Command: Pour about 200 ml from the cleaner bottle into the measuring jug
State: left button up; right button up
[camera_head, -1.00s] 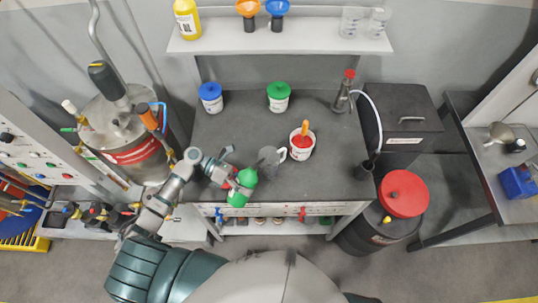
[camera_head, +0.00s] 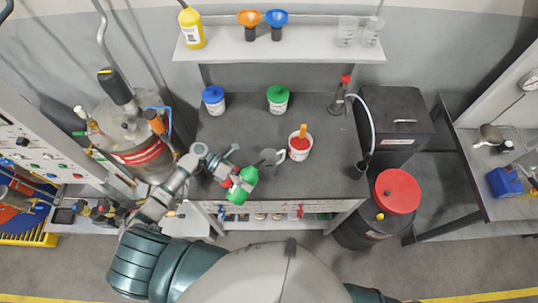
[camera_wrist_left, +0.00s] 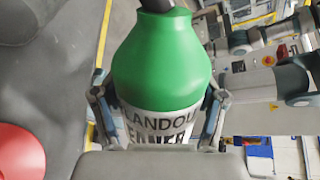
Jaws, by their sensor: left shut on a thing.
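The cleaner bottle (camera_head: 241,187) is green with a white label. My left gripper (camera_head: 229,184) is shut on it above the front edge of the grey bench. In the left wrist view the bottle (camera_wrist_left: 163,65) fills the middle, between the two fingers of the gripper (camera_wrist_left: 158,118), and its label is partly hidden. The bottle looks tilted, but I cannot tell by how much. The measuring jug (camera_head: 268,160) is a clear grey vessel with a handle, just right of and behind the bottle. I cannot see any liquid level in it. My right gripper is out of view.
A white tub (camera_head: 300,146) with red contents and an orange handle stands right of the jug. A red-topped bottle (camera_head: 341,96) is at the right.

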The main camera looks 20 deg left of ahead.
aim_at(248, 179)
pick_arm(q)
jog(key=shift+r+n, duration=0.3)
jog(key=shift+r, duration=0.15)
jog(key=shift+w+r+n+g+y, duration=0.1)
jog(key=shift+r+n+g+y, duration=0.3)
jog(key=shift+r+n+g, duration=0.25)
dwell(5.7)
